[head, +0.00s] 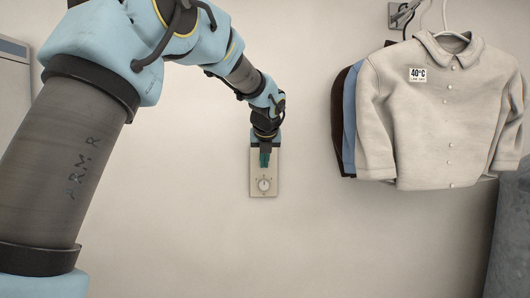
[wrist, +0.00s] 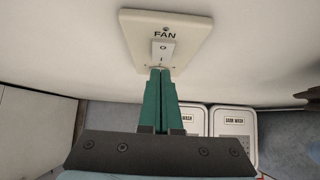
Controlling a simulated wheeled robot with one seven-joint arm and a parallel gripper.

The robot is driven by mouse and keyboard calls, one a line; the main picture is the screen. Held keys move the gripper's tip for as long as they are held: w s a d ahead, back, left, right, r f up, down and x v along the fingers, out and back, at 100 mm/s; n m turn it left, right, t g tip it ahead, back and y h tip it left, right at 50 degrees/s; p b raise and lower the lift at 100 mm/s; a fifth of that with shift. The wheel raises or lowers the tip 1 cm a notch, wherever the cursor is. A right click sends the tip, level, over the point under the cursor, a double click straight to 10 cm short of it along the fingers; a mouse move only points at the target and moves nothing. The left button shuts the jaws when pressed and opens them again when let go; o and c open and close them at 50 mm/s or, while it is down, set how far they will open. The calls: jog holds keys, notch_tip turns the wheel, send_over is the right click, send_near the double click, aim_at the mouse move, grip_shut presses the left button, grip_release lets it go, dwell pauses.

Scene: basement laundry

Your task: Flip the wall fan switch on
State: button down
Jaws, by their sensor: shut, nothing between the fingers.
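In the wrist view a cream wall plate marked FAN (wrist: 184,27) carries a white rocker switch (wrist: 163,49). The rocker shows an O on its upper part and a small line mark near its lower end. Which side is pressed in cannot be told. My gripper (wrist: 161,72) is shut and empty, its teal fingertips right at the lower end of the rocker. Contact cannot be told.
Shirts on hangers (head: 430,110) hang to the right. In the wrist view two labelled bins (wrist: 233,124) stand below. Bare wall lies left of the panel.

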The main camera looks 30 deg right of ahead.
jog(key=shift+w+d+f, duration=0.1)
jog(key=shift+w+d, duration=0.1)
jog(key=shift+w, duration=0.3)
jog(key=shift+p, duration=0.35)
jog(key=shift+w+d+f, duration=0.1)
jog(key=shift+w+d, duration=0.05)
jog(key=shift+w, duration=0.05)
jog(key=shift+p, duration=0.3)
jog(key=shift+r+p, duration=0.9)
